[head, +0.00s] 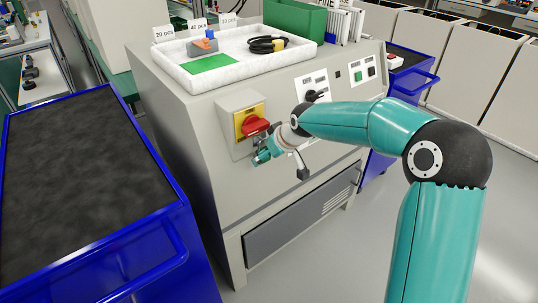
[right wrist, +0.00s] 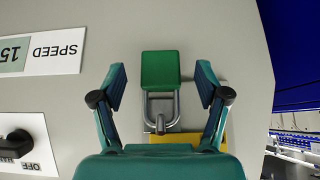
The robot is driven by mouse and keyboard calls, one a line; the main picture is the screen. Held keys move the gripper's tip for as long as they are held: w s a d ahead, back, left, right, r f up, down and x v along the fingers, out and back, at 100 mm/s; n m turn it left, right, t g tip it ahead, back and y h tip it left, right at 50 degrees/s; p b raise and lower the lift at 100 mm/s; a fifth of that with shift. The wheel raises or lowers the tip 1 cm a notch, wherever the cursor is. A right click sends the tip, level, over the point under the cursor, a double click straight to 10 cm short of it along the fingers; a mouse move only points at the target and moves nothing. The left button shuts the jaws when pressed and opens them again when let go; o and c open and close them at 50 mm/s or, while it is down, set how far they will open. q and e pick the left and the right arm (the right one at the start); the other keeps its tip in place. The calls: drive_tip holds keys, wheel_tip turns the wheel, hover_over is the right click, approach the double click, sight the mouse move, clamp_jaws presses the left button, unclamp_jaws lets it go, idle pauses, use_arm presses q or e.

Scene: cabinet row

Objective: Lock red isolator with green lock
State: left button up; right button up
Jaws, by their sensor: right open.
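The red isolator (head: 255,126) is a red knob on a yellow plate (head: 243,118) on the grey cabinet's front. In the right wrist view the green lock (right wrist: 160,70) sits at the isolator, its metal shackle (right wrist: 146,108) reaching to the yellow plate (right wrist: 176,139). A grey pin shows inside the shackle; whether the shackle is closed cannot be told. My right gripper (head: 263,157) is just below the red knob. Its open fingers stand either side of the lock with gaps, apparently not touching it. My gripper's body hides the red knob in the wrist view. My left gripper is out of view.
A white tray (head: 172,74) on the cabinet (head: 180,120) holds a green mat, an orange-and-blue item (head: 203,45) and a black cable (head: 267,44). A black switch (head: 315,96) is right of the isolator. A blue cart (head: 150,255) stands to the left.

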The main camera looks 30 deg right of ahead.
drive_tip(key=v, duration=1.2)
drive_tip(key=s+a+f+g+y, duration=0.15)
drive_tip(key=a+f, duration=0.25)
drive_tip(key=f, duration=0.5)
drive_tip(key=s+a+f+n+g, duration=0.1)
drive_tip(key=s+a+f+g, duration=0.3)
drive_tip(key=f, duration=0.6)
drive_tip(key=s+a+f+g+y, duration=0.1)
drive_tip(key=a+f, duration=0.4)
drive_tip(key=f, duration=0.4)
drive_tip(key=s+a+f+m+g+y, duration=0.1)
drive_tip(key=s+a+f, duration=0.4)
drive_tip(key=s+f, duration=0.3)
drive_tip(key=s+a+f+m+g+y, duration=0.1)
drive_tip(key=s+a+f, duration=0.5)
drive_tip(key=s, duration=0.4)
wheel_tip(320, 180, up, 16)
drive_tip(key=w+m+t+p, duration=0.1)
drive_tip(key=w+t+p, duration=0.1)
drive_tip(key=p, duration=1.4)
drive_tip(key=shift+w+d+f+m+h, duration=0.15)
drive_tip(key=shift+w+d+m+h, duration=0.25)
drive_tip(key=shift+w+d+h, duration=0.05)
